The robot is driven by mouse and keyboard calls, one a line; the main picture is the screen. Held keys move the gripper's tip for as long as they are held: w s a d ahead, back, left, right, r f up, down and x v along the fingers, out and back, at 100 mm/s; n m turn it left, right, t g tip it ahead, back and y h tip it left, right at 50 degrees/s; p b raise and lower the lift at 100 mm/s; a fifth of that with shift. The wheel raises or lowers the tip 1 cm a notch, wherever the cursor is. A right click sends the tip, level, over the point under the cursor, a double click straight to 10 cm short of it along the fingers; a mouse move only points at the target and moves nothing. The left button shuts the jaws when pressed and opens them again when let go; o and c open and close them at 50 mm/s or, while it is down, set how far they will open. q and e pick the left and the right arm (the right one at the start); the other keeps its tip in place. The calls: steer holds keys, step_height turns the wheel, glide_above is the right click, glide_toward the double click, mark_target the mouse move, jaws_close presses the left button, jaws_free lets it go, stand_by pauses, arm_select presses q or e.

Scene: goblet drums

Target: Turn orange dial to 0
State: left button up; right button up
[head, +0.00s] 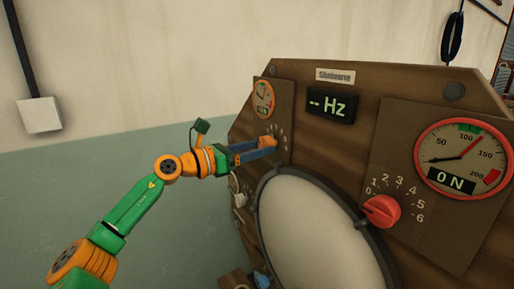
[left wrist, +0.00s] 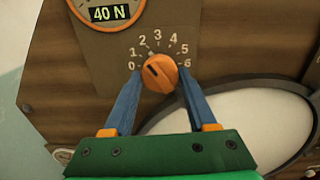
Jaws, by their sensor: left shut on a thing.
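The orange dial (left wrist: 160,73) sits on a brown panel inside an arc of white numbers from 0 to 6. Its dark mark points to the upper left, roughly toward 1 to 2; the exact number is hard to tell. My left gripper (head: 271,144) reaches the dial from the left in the head view. In the left wrist view its two blue fingers (left wrist: 159,76) are shut on the dial, one on each side. The gauge (left wrist: 108,10) above the dial reads 40 N and also shows in the head view (head: 263,99). My right gripper is not in view.
A red dial (head: 382,211) sits to the right, below a larger gauge (head: 464,158) reading 0 N. A large pale drum head (head: 315,240) lies below the panels. A black display (head: 330,106) reads "-- Hz". Free room lies left of the machine.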

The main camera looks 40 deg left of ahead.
arm_select(q)
steer(key=n+p, duration=0.3)
steer(key=n, duration=0.3)
steer(key=shift+r+p, duration=0.2)
steer(key=shift+p, duration=0.1)
steer(key=shift+d+f+n+p, duration=0.1)
steer(key=shift+n+p, duration=1.35)
steer(key=shift+n, duration=1.25)
steer(key=o, duration=1.4)
steer(key=shift+c, duration=0.2)
